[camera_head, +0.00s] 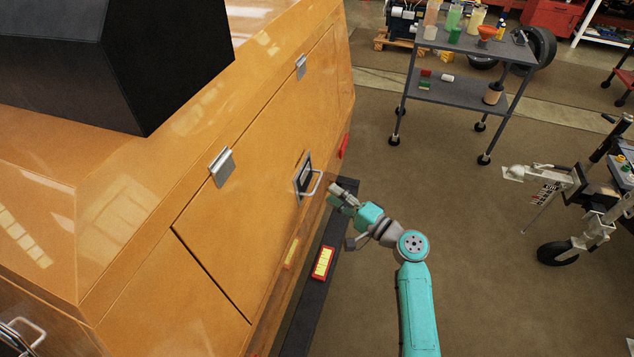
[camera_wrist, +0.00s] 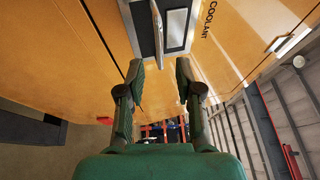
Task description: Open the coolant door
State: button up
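The coolant door (camera_head: 248,190) is a large orange panel on the side of the orange machine, with two metal hinges along its top edge. It sits flush and closed. Its latch (camera_head: 306,178) is a dark plate with a pale bar handle standing out from it. In the wrist view the handle (camera_wrist: 176,30) and the word COOLANT (camera_wrist: 209,18) show at the top, beyond the fingertips. My gripper (camera_head: 335,193) is just right of the handle, apart from it. In the wrist view my gripper (camera_wrist: 159,75) has its two green fingers spread with nothing between them.
A dark bumper ledge (camera_head: 318,285) with a red and yellow marker (camera_head: 322,263) runs along the machine below the door. A grey cart (camera_head: 465,92) with bottles stands behind. A wheeled tow hitch (camera_head: 560,200) is at the right. Brown floor (camera_head: 480,280) is clear between.

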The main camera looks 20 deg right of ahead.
aim_at(317, 182)
jog(key=x, duration=0.6)
jog(key=shift+w+a, duration=0.25)
grip_shut()
